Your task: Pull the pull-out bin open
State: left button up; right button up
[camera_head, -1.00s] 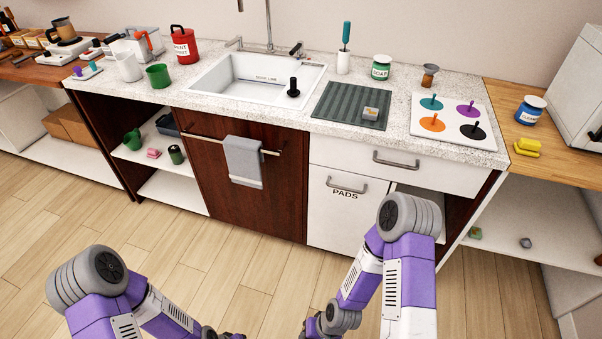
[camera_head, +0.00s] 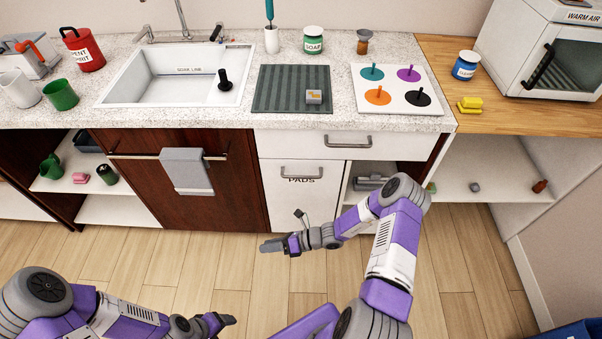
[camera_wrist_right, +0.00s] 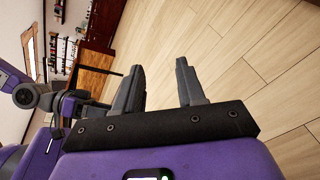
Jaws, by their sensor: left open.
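The white pull-out bin front (camera_head: 300,203) is in the head view, under the counter, with a grey bar handle (camera_head: 302,173) near its top and a partly covered "PADS" label. It looks flush with the cabinet, closed. My right gripper (camera_head: 270,245) is over the floor in front of the cabinet, left of and lower in the picture than the handle, apart from it. The right wrist view shows its two fingers (camera_wrist_right: 156,68) spread, with nothing between them. My left gripper (camera_head: 226,320) is open near the bottom of the head view, away from the bin.
A white drawer (camera_head: 340,147) is above the bin. A dark wooden door with a towel (camera_head: 186,170) is to its left. An open compartment with a grey object (camera_head: 370,183) is to its right. The wood floor (camera_head: 215,265) in front is clear.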

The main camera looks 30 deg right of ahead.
jog(key=w+d+r+m+t+h, duration=0.2)
jog(key=w+d+m+t, duration=0.15)
jog(key=d+m, duration=0.2)
jog(key=w+d+r+m+t+h, duration=0.1)
jog(key=w+d+r+m+t, duration=0.15)
jog(key=d+m+t, duration=0.35)
jog(key=m+t+h, duration=0.3)
jog(key=m+h, duration=0.2)
send_near(301, 177)
jog(key=w, duration=0.3)
jog(key=shift+n, duration=0.25)
jog(key=shift+b+x, duration=0.55)
jog(key=shift+x, duration=3.2)
jog(key=shift+a, duration=0.1)
jog(key=shift+g, duration=0.25)
grip_shut()
